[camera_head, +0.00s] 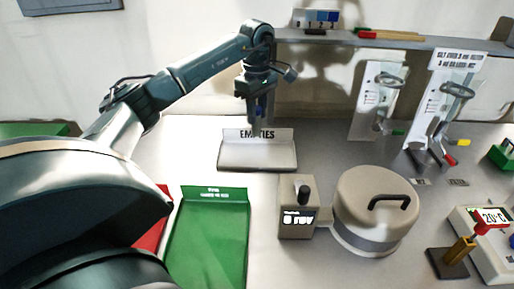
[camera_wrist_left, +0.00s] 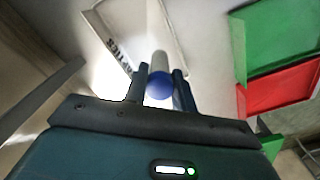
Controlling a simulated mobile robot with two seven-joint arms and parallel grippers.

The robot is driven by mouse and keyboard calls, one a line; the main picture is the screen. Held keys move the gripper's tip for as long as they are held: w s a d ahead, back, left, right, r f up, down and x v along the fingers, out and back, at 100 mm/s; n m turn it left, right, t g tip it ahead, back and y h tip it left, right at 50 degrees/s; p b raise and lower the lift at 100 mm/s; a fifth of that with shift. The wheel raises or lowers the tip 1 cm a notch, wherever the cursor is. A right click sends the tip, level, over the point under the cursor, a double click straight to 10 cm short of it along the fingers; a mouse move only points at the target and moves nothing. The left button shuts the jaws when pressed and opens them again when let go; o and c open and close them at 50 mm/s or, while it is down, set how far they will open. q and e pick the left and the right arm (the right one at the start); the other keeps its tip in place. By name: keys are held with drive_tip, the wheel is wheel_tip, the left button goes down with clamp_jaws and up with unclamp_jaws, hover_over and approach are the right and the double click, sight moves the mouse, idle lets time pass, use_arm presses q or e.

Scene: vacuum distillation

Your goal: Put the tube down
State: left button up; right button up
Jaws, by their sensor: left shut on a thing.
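My left gripper (camera_head: 257,108) is shut on a tube and points down above the white stand marked EMPTIES (camera_head: 258,162). In the left wrist view the tube's blue cap (camera_wrist_left: 159,86) sits between the two fingers of my left gripper (camera_wrist_left: 159,82). The pale tube body (camera_wrist_left: 158,62) reaches away from the cap toward the EMPTIES stand (camera_wrist_left: 122,30). The head view shows little of the tube behind the fingers. I cannot tell whether its lower end touches the stand. My right gripper is not in view.
A green tray (camera_head: 212,235) and a red tray (camera_head: 153,232) lie at the front left. A box with a black knob (camera_head: 297,215) and a round lidded pot (camera_head: 376,212) stand right of the stand. A grey shelf (camera_head: 400,42) runs behind.

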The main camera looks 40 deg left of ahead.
sight(257, 135)
use_arm(q)
wheel_tip(257, 135, down, 10)
drive_tip(key=shift+r+p, duration=0.1)
drive_tip(key=shift+p, duration=0.45)
drive_tip(key=shift+f, duration=0.2)
drive_tip(key=o, duration=1)
drive_tip(key=shift+r, duration=0.1)
wheel_tip(257, 135, up, 12)
drive_tip(key=shift+r+b, duration=0.15)
drive_tip(key=shift+b, duration=0.55)
